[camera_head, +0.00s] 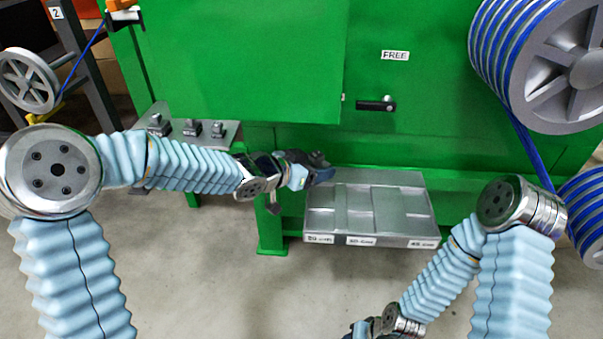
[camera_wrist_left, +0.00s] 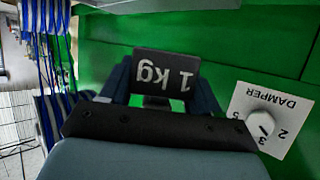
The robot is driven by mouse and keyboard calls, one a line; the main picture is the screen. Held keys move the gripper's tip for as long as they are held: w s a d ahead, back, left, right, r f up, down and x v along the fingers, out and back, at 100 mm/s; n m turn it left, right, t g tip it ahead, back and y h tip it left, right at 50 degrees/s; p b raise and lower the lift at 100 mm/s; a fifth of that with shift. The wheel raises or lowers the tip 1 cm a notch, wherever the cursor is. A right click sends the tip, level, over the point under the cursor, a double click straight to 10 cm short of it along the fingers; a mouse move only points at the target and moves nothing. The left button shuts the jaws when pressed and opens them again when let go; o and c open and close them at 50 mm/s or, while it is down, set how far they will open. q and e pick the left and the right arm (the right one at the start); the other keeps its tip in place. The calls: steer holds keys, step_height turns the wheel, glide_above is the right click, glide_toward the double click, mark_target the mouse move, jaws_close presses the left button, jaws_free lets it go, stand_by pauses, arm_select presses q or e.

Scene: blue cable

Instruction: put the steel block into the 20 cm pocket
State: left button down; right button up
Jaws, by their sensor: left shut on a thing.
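My left gripper (camera_head: 321,168) is at the back left corner of the grey tray (camera_head: 327,224), in front of the green machine. In the left wrist view, my left gripper (camera_wrist_left: 163,85) is shut on a dark block (camera_wrist_left: 165,80) marked "1 kg". The block is too small to make out in the head view. The tray has several shallow pockets and white labels on its front edge; the left label seems to start with 20. The left pocket (camera_head: 320,222) shows no block. My right arm reaches the bottom edge, and its fingertips are out of frame.
A green machine (camera_head: 430,60) with a "FREE" label and black handle (camera_head: 375,105) stands behind. Blue cable spools (camera_head: 540,60) are at right, a grey reel (camera_head: 28,82) at left. Small clamps sit on a metal shelf (camera_head: 190,122). A damper dial (camera_wrist_left: 262,124) is beside the gripper.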

arm_select(q)
steer(key=w+f, duration=0.1)
steer(key=w+d+f, duration=0.2)
steer(key=f, duration=0.1)
steer(key=shift+w+f, duration=0.1)
steer(key=shift+f, duration=1.5)
steer(key=shift+f+b, duration=0.1)
steer(key=shift+b, duration=0.2)
steer(key=shift+f, duration=0.25)
steer(key=shift+c, duration=1.2)
jaws_free()
steer(key=shift+f, duration=0.1)
